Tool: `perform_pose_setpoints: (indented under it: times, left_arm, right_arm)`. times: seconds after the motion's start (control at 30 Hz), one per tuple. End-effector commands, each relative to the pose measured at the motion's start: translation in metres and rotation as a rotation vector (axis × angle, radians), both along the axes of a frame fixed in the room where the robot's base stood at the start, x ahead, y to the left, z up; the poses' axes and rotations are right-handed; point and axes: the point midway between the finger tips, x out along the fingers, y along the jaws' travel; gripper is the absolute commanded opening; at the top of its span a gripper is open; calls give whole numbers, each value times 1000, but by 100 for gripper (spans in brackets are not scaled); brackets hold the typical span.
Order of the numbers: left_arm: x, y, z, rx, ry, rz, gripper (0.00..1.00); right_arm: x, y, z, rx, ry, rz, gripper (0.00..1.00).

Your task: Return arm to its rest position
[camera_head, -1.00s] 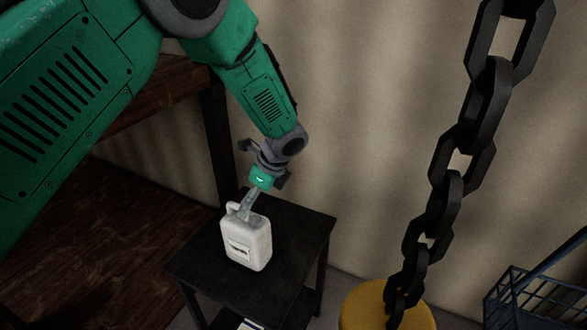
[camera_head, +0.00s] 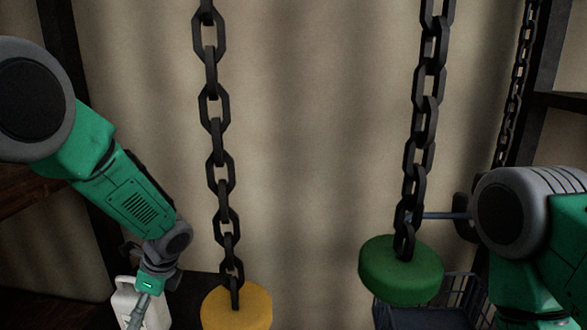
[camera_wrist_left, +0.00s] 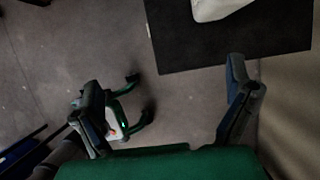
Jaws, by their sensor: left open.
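My left arm (camera_head: 130,190) comes in from the left in the head view and reaches down to the lower left. My left gripper (camera_head: 150,284) is at its end, in front of a white jug (camera_head: 124,298). The gripper covers part of the jug, and the lower edge cuts it off. In the left wrist view, my left gripper (camera_wrist_left: 166,88) has its two fingers wide apart with nothing between them. The white jug (camera_wrist_left: 218,8) is at the top edge there, apart from the fingers. Part of my right arm (camera_head: 530,225) shows at the right; its gripper is not seen.
Black chains hang over a yellow disc (camera_head: 237,307) and a green disc (camera_head: 400,272). A blue wire basket (camera_head: 455,292) is behind the green one. A black table (camera_wrist_left: 275,38) bears the jug. Wooden shelving (camera_head: 22,190) stands left. Bare floor (camera_wrist_left: 50,60) shows in the wrist view.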

Motion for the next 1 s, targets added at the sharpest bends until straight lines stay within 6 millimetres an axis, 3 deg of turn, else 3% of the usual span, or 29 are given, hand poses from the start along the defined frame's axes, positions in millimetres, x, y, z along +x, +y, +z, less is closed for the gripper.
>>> perform_pose_setpoints:
  times: [0.27, 0.57, 0.67, 0.77, 0.83, 0.9, 1.0]
  left_arm:
    - [-27, -15, -47, -80, -7, 93, 96]
    - [-89, -33, -120, -218, -28, 314, 96]
    - [-122, -41, -154, -277, -38, 447, 96]
    - [-172, -49, -197, -339, -55, 660, 96]
    - [-218, -52, -226, -373, -81, 864, 96]
    - [-258, -50, -246, -388, -127, 1068, 96]
    - [-303, -42, -259, -382, -201, 1303, 96]
  right_arm:
    - [0, 0, -10, 0, 0, 1, 40]
    - [0, 0, -27, 0, 0, 0, 40]
    - [0, 0, -36, 0, 0, 0, 40]
    - [0, 0, -50, 0, 0, 0, 40]
    - [-1, 0, -64, 0, 0, 0, 40]
    - [-1, 0, -75, 0, 0, 0, 40]
    - [-1, 0, -87, 0, 0, 0, 40]
